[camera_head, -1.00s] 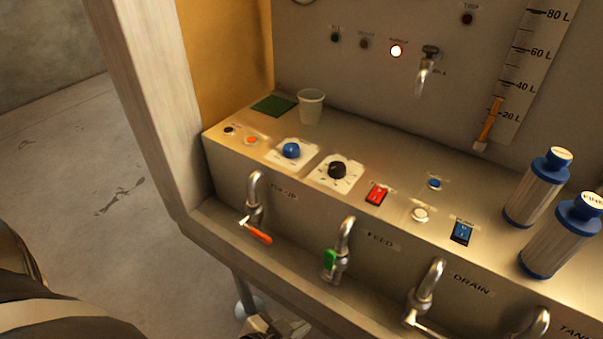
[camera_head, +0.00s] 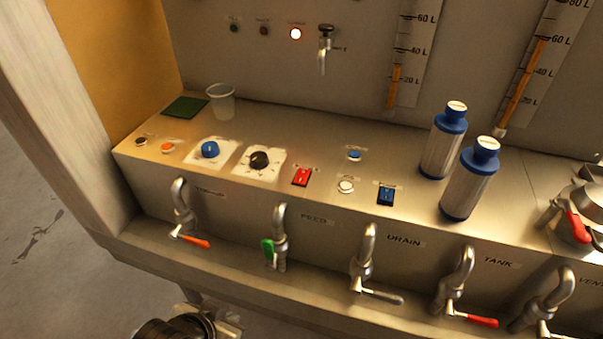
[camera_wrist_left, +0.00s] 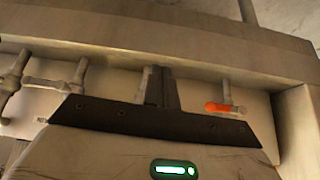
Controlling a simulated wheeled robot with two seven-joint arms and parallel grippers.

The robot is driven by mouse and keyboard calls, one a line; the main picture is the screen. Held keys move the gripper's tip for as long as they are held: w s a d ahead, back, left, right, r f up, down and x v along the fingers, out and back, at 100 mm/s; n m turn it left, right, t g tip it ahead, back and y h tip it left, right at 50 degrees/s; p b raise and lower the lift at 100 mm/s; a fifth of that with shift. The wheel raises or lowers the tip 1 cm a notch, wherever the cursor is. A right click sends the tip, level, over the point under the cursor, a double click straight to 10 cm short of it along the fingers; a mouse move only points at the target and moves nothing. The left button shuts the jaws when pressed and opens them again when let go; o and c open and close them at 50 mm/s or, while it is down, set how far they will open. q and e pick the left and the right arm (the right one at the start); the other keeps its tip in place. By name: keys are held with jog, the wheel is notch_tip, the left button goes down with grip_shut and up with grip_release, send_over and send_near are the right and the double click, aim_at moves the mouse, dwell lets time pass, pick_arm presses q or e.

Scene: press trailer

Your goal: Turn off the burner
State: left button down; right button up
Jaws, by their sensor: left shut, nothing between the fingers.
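No control carries a burner label that I can read. On the panel top are a blue knob (camera_head: 209,149), a black knob (camera_head: 260,160), a red rocker switch (camera_head: 300,177) and a blue rocker switch (camera_head: 386,195). One indicator lamp (camera_head: 295,33) on the back wall glows; its label is too blurred to read. My left gripper (camera_head: 200,320) is at the bottom edge of the head view, low in front of the taps and partly cut off. In the left wrist view its fingers (camera_wrist_left: 161,87) are shut and empty, near the orange-handled tap (camera_wrist_left: 224,108). My right gripper is not in view.
Several taps line the front, including an orange-lever tap (camera_head: 190,237) and a green-handled tap (camera_head: 268,252). A cup (camera_head: 221,103) stands at the back left. Two blue-capped cylinders (camera_head: 471,182) stand at the right, near a red-handled metal vessel (camera_head: 585,215).

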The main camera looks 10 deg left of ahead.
pick_arm(q)
jog(key=w+d+r+t, duration=0.3)
jog(key=w+r+t, duration=0.2)
jog(key=w+r, duration=0.2)
jog(key=w+d+r+n+t, duration=0.1)
jog(key=w+d+r+t, duration=0.3)
jog(key=w+r, duration=0.3)
notch_tip(320, 180, up, 6)
jog(key=shift+w+d+f+t+h, duration=0.2)
jog(key=shift+t+h, duration=0.1)
jog(key=shift+t, duration=0.3)
